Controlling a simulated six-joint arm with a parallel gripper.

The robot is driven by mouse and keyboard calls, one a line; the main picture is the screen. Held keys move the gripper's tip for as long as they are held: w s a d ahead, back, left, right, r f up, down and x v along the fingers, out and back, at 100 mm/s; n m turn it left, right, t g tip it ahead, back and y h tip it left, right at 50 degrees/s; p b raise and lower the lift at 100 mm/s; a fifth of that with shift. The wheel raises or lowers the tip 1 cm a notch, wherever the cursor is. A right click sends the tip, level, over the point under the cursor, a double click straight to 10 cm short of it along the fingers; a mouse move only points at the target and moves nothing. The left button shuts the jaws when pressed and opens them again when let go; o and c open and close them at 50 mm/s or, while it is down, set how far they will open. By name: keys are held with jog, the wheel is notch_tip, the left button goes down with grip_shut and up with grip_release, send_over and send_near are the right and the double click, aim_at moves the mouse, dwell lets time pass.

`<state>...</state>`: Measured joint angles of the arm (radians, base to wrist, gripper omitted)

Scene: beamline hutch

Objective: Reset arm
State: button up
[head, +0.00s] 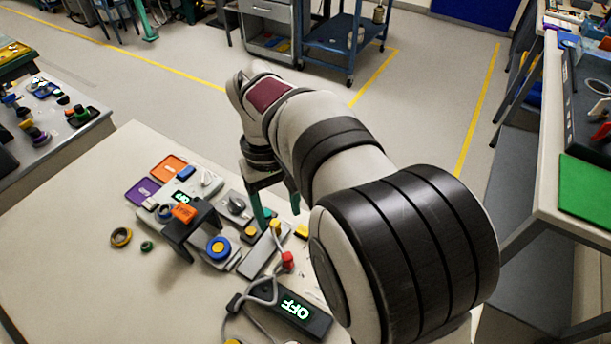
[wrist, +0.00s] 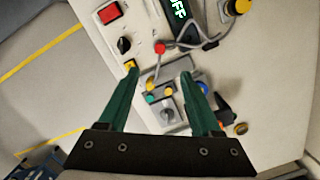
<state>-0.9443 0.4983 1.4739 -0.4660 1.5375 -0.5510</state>
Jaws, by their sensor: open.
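My gripper (head: 279,217) hangs over the right part of the pale table, its two teal fingers pointing down. In the wrist view the gripper (wrist: 159,72) is open, with its fingers apart and nothing held between them. Between and beyond the fingers lies a grey control plate with a dark knob (wrist: 167,115) and small coloured buttons. The red-tipped part (wrist: 160,47) is just past the fingertips; it also shows in the head view (head: 288,260). I cannot tell whether a fingertip touches anything.
A black display reading OFF (head: 298,312) lies in front with a grey cable. The table's front left (head: 60,260) is bare.

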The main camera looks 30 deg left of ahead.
jog(key=w+d+r+m, duration=0.1)
jog(key=d+r+m, duration=0.1)
jog(key=d, duration=0.4)
jog(key=w+d+r+m, duration=0.1)
jog(key=d+r+m, duration=0.15)
jog(key=d, duration=0.25)
jog(key=s+d+f+m+y, duration=0.1)
jog(key=s+d+m, duration=0.5)
jog(key=d, duration=0.3)
jog(key=s+d+f+m+y, duration=0.2)
jog(key=s+d+m, duration=0.5)
jog(key=d, duration=0.2)
jog(key=shift+s+d, duration=0.25)
jog(key=shift+d, duration=0.15)
